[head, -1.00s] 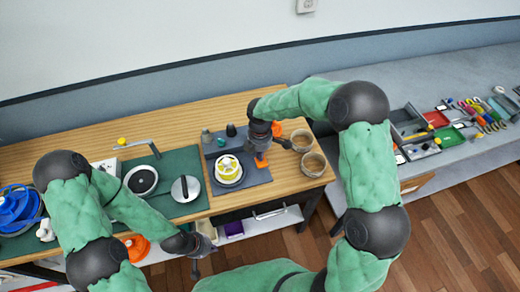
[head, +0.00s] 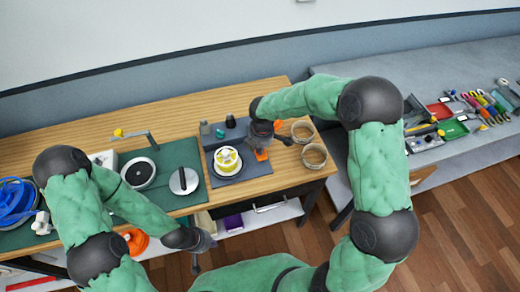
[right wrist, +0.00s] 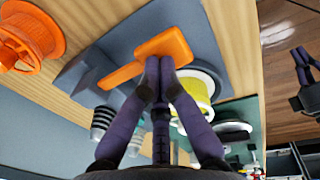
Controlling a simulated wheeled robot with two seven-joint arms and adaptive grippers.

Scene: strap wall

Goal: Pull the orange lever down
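The orange lever (right wrist: 163,47) shows in the right wrist view as a flat orange paddle on a short arm, on a grey base plate (right wrist: 193,18). In the head view only a small part of the lever (head: 262,155) shows below my right gripper (head: 266,140). In the right wrist view my right gripper (right wrist: 160,72) has its two fingertips together, in front of the paddle's lower edge. Whether they touch it I cannot tell. My left gripper (head: 197,258) hangs low in front of the table edge, away from the lever; its finger opening is unclear.
A yellow and white spool (head: 228,160) stands beside the lever on the grey base. An orange spool (right wrist: 32,36) and two round wooden bowls (head: 314,156) are close by. A green mat (head: 168,160) lies to the left. A grey bench (head: 470,75) holds trays and tools.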

